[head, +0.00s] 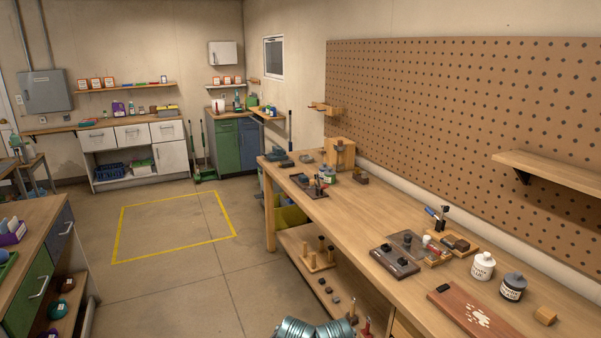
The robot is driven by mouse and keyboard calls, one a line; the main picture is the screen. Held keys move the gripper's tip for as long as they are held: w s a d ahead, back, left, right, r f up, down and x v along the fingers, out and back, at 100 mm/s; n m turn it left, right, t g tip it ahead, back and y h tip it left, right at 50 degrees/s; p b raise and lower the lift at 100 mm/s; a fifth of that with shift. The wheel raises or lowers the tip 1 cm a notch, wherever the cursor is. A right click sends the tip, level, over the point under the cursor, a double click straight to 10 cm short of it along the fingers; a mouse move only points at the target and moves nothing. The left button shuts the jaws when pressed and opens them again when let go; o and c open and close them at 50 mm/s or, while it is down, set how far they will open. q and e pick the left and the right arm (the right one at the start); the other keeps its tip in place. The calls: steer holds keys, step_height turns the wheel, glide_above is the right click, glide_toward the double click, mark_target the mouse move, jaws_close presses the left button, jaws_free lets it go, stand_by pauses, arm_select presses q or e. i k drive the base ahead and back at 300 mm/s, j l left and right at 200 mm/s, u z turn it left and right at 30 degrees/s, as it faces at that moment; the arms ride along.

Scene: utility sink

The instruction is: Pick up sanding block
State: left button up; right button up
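No block is clearly marked as the sanding block. One candidate is a small dark block (443,288) on a reddish-brown board with pale splotches (475,312), near the front of the long wooden workbench (345,212). Another is a tan block (545,315) to the right of that board, beside a dark-lidded jar. Dark blocks (455,243) also lie on a wooden tray further back. Neither of my grippers can be made out in the head view.
A white jar (483,265) and a dark-labelled jar (513,287) stand behind the board. A dark tray (395,260) lies to its left. A lower shelf (330,285) holds pegs and small pieces. A yellow-outlined floor area (175,225) is clear. A cabinet (40,260) stands at left.

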mark_target(302, 178)
steer(key=i+j, duration=0.35)
steer(key=i, duration=0.25)
steer(key=i+j+z, duration=0.1)
steer(key=i+j, duration=0.25)
steer(key=i, duration=0.3)
steer(key=i+j, duration=0.4)
steer(key=i, duration=0.2)
steer(key=i+j+z, duration=0.1)
steer(key=i+j, duration=0.3)
steer(key=i, duration=0.2)
